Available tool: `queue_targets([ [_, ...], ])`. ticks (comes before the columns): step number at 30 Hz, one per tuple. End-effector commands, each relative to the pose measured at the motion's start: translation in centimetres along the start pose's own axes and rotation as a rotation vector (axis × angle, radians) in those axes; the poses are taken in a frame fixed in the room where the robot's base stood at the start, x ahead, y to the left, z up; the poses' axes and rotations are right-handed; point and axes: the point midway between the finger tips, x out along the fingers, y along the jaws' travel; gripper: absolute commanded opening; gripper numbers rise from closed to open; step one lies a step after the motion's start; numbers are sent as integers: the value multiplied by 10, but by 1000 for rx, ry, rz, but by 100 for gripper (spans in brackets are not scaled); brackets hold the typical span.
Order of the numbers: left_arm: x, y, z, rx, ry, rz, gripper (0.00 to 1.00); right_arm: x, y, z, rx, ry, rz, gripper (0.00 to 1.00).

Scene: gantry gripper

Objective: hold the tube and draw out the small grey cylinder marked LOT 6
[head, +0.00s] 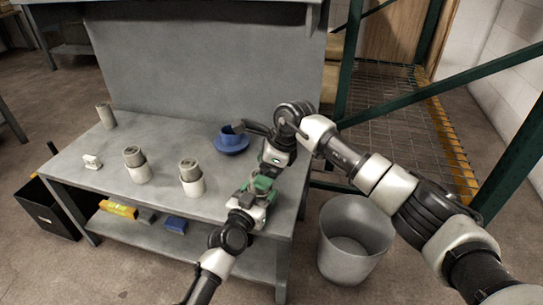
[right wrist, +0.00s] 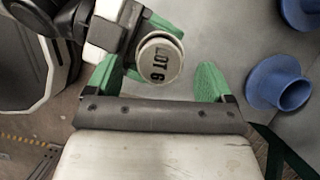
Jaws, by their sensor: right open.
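In the right wrist view, the small grey cylinder marked LOT 6 (right wrist: 160,62) is seen end-on, between and a little beyond the fingertips of my right gripper (right wrist: 156,82). The right gripper's green fingers are open, with a gap on each side of the cylinder. The tube is mostly hidden behind the cylinder's end. My left gripper (right wrist: 135,40) comes in from the upper left behind it and appears closed around the tube. In the head view, my left gripper (head: 250,195) and right gripper (head: 264,181) meet above the table's right front, hiding the tube.
Two white tubes with grey cylinders, one left (head: 138,170) and one right (head: 192,182), stand on the grey table (head: 175,140). A grey cylinder (head: 105,116), a white block (head: 91,161) and a blue dish (head: 231,144) are also there. A bin (head: 350,255) stands on the floor.

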Motion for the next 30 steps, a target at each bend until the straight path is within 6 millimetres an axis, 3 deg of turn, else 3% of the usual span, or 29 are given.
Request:
queue_targets([
  [4,0,0,0,0,0,0,45,10,0,0,0,1,0,83],
  [13,0,0,0,0,0,0,45,11,0,0,0,1,-1,83],
  [26,0,0,0,0,0,0,45,11,0,0,0,1,-1,17],
  [30,0,0,0,0,0,0,45,9,-1,1,-1,-2,-3,14],
])
